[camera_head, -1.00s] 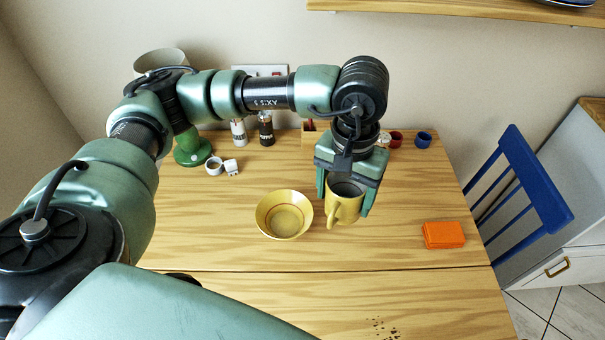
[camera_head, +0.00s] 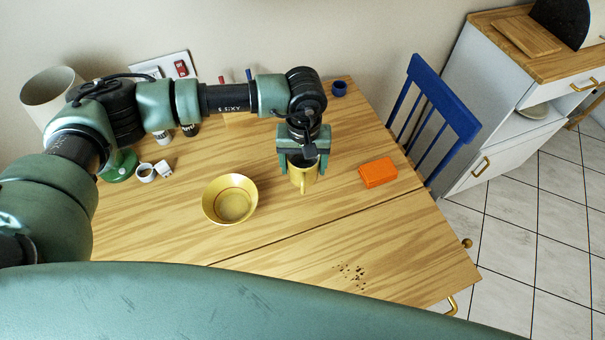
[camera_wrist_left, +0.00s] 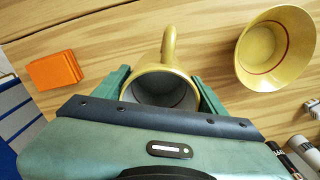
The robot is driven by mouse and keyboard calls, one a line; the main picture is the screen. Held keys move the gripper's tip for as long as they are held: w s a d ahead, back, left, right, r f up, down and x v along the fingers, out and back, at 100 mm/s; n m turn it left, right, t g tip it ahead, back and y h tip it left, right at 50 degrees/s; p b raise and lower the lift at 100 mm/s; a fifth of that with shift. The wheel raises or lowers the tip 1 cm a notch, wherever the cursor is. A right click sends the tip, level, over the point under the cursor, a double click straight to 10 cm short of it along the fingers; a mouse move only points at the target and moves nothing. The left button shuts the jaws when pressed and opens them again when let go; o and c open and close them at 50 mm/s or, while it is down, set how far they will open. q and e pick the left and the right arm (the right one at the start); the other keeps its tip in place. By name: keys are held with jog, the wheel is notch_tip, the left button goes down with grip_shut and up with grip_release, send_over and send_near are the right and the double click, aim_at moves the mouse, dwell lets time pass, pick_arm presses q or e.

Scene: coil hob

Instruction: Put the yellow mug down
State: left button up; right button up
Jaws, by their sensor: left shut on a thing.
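The yellow mug (camera_head: 304,180) is between the fingers of my left gripper (camera_head: 299,166), which is shut on it. The mug is upright over the wooden table, right of the yellow bowl (camera_head: 230,199) and left of the orange box (camera_head: 378,172). In the left wrist view I look into the mug's grey inside (camera_wrist_left: 160,90), and its handle points away from the gripper. I cannot tell whether its base touches the table. My right gripper is not in view.
The table (camera_head: 300,235) is clear in front of the mug, apart from dark specks (camera_head: 352,273). A small white cup (camera_head: 146,172) and shakers stand at the back left. A blue cup (camera_head: 339,88) is at the back. A blue chair (camera_head: 436,105) stands at the right edge.

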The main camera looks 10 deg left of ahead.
pick_arm(q)
notch_tip(320, 180, down, 2)
notch_tip(320, 180, down, 4)
jog(key=shift+f+p, duration=0.1)
jog(key=shift+p, duration=0.4)
jog(key=shift+f, duration=0.2)
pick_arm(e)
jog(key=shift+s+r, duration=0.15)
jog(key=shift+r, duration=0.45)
pick_arm(q)
jog(key=shift+f, duration=0.15)
jog(key=o, duration=1.7)
jog(key=shift+c, duration=0.2)
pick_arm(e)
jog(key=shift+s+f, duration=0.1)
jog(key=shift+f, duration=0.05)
